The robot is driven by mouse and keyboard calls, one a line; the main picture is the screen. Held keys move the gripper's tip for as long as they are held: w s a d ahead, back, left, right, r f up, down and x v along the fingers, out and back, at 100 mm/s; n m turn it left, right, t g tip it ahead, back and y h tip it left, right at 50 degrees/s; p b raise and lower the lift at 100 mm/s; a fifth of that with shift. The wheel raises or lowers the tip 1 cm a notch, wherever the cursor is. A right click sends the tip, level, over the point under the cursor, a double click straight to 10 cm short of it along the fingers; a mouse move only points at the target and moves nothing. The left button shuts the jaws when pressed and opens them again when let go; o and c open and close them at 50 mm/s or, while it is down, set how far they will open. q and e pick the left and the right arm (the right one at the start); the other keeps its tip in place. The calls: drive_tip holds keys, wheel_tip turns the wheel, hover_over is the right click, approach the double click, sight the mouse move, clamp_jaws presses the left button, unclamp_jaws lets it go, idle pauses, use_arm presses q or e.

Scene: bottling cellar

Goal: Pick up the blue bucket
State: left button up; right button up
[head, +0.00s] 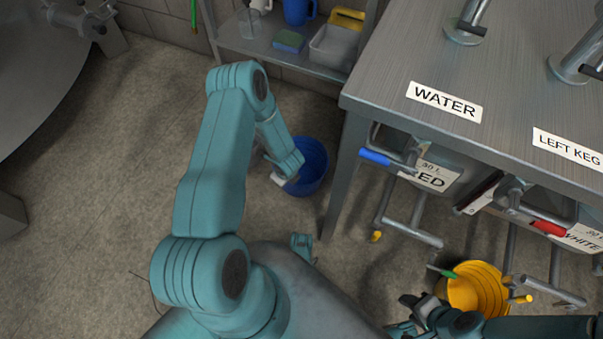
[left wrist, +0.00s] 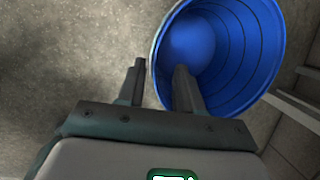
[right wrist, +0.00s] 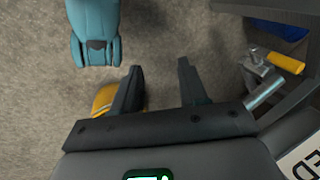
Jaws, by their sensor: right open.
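The blue bucket (head: 308,168) stands on the floor beside the steel bench's near-left leg. My left arm reaches over to it and hides part of its left side. In the left wrist view the bucket (left wrist: 215,50) fills the upper right, and its inside looks empty. My left gripper (left wrist: 158,68) is open at the rim. One finger is over the inside of the bucket and the other is outside it, with the wall between them. Whether they touch it I cannot tell. My right gripper (head: 412,302) is low at the right; its fingers (right wrist: 157,75) are open and empty.
The steel bench (head: 400,60) with WATER and LEFT KEG labels stands right of the bucket. A lever with a blue grip (head: 375,157) sticks out under it. A yellow bucket (head: 478,288) is near my right gripper.

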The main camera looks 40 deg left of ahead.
use_arm(q)
drive_tip(key=shift+x, duration=0.85)
drive_tip(key=b+x, duration=0.2)
drive_tip(key=x, duration=0.1)
drive_tip(key=b+x, duration=0.1)
drive_tip(key=shift+s+f, duration=0.2)
drive_tip(key=shift+f, duration=0.1)
drive_tip(key=shift+w+a+f, duration=0.1)
drive_tip(key=shift+f, duration=0.25)
drive_tip(key=shift+r, duration=0.1)
use_arm(e)
drive_tip(key=shift+t, duration=0.6)
drive_tip(key=f, duration=0.1)
drive_tip(key=w+f, duration=0.2)
drive_tip(key=shift+w+d+f, duration=0.15)
drive_tip(key=shift+d+f, duration=0.1)
drive_tip(key=shift+f, duration=0.05)
use_arm(q)
clamp_jaws()
drive_tip(key=shift+w, duration=0.1)
